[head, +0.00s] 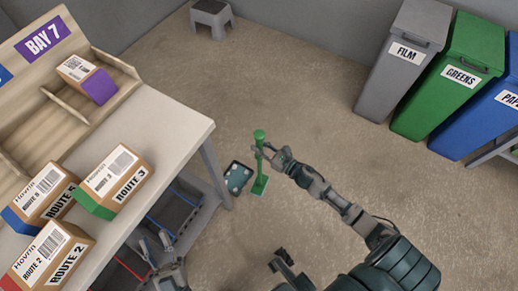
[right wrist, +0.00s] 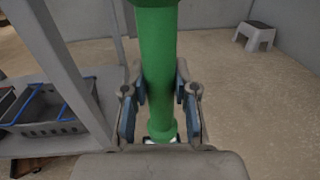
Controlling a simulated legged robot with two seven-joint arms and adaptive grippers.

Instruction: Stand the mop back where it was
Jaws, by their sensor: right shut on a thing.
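The green mop (head: 260,168) is upright over the floor just beyond the table's right end. Its knobbed top points up and its flat green foot is at the bottom. I cannot tell whether the foot touches the floor. My right gripper (head: 267,150) is shut around the upper handle. In the right wrist view the green handle (right wrist: 158,65) stands between the two fingers of this gripper (right wrist: 160,105); its foot is hidden there. A dark tray with pale teal patches (head: 238,178) lies on the floor just left of the foot. My left gripper (head: 157,243) is open and empty beside the table's edge.
The table (head: 170,125) carries several labelled boxes, with a grey leg (head: 214,170) near the mop. A blue-rimmed crate (head: 177,212) sits on its lower shelf. A grey step stool (head: 211,17) and grey, green and blue bins (head: 402,55) stand farther back. Open floor lies between.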

